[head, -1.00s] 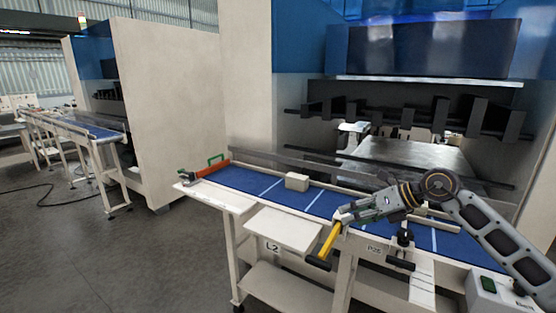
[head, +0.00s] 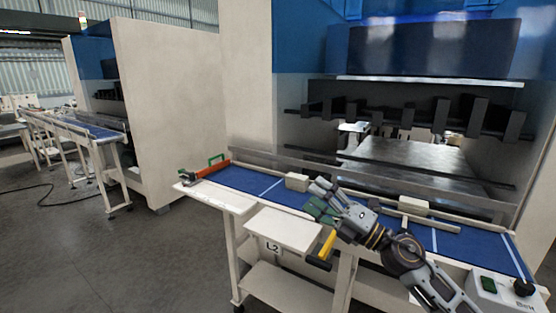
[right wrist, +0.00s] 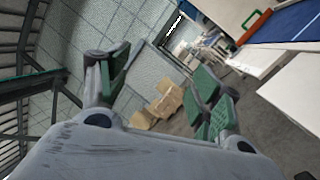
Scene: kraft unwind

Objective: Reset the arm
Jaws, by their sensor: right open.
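My right arm comes in from the lower right in the head view. Its gripper (head: 318,200) is over the front of the blue conveyor belt (head: 240,181), beside a small beige box (head: 297,181). In the right wrist view the two green-padded fingers (right wrist: 160,92) stand wide apart with nothing between them. A yellow handle (head: 327,243) with a dark end shows just below the gripper at the table's front. My left gripper is not in either view.
A second beige box (head: 413,206) lies farther right on the belt. An orange and green stop (head: 208,169) sits at the belt's left end. A shelf marked L2 (head: 284,231) juts out in front. A control box (head: 500,288) stands at lower right. The floor at left is mostly clear.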

